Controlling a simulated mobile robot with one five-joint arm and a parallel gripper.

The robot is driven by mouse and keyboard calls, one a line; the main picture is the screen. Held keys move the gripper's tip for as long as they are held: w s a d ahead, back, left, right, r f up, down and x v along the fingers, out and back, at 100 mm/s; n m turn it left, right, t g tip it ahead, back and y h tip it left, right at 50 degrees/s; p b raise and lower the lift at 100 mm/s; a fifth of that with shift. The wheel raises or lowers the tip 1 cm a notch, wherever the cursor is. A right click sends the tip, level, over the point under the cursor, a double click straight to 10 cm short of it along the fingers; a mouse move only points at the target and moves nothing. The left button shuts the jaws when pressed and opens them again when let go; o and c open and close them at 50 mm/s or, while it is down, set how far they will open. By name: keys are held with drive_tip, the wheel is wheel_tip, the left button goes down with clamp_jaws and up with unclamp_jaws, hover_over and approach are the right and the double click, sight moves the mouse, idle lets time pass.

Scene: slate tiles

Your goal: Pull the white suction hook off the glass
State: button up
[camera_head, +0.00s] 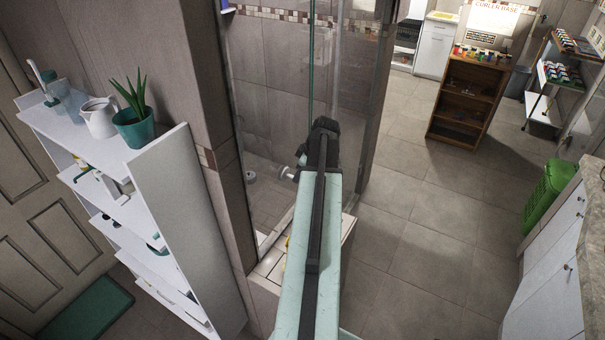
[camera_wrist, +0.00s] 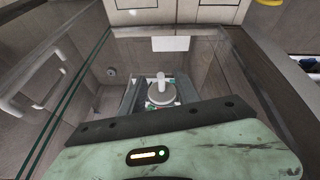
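The white suction hook (camera_wrist: 157,98), a round disc with a short peg, shows in the wrist view between the two dark fingers of my gripper (camera_wrist: 158,88). The fingers stand apart on either side of it, with a gap visible, so my gripper is open. I cannot tell how near the fingertips are to the glass. In the head view, white parts of what looks like the hook (camera_head: 288,173) show just left of my dark gripper (camera_head: 322,135). My gripper and arm hide part of that area. The glass (camera_head: 275,120) is a clear upright shower panel.
A white shelf unit (camera_head: 175,210) with a potted plant (camera_head: 134,120) and white jug (camera_head: 99,117) stands left. A tiled ledge (camera_head: 268,268) lies below the glass. A wooden shelf (camera_head: 466,100), green bin (camera_head: 546,195) and counter stand right. The tiled floor (camera_head: 420,240) between is clear.

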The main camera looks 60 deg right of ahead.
drive_tip(key=shift+b+x, duration=0.5)
drive_tip(key=shift+x, duration=0.75)
drive_tip(key=shift+r, duration=0.15)
clamp_jaws()
idle(0.5)
